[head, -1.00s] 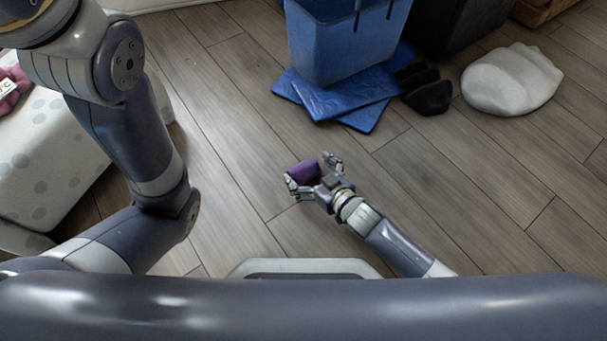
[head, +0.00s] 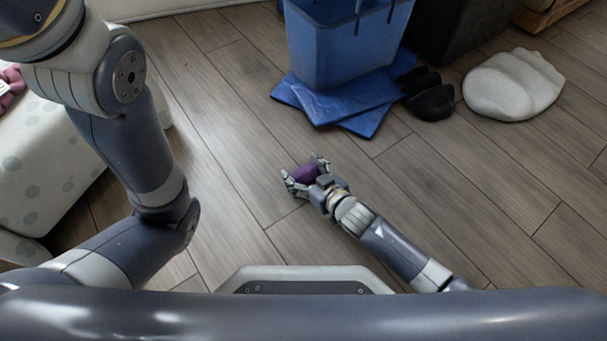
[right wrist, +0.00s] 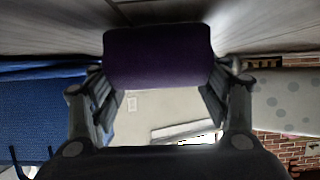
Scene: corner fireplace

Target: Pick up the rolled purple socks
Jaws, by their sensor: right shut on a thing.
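The rolled purple socks (head: 304,174) are a small dark purple roll, low over the wood floor in the middle of the head view. My right gripper (head: 305,177) is shut on them, with one finger at each end of the roll. In the right wrist view the purple socks (right wrist: 158,57) span the space between the two fingertips (right wrist: 158,75). I cannot tell whether the roll touches the floor. My left arm comes in at the left of the head view, but its gripper is out of the picture.
A blue bin (head: 345,45) stands beyond the socks, with flat blue pieces (head: 345,100) under it. Dark shoe-like things (head: 430,100) and a white lumpy cushion (head: 513,85) lie to the right. A spotted pale seat (head: 45,150) is at the left. Floor around the gripper is clear.

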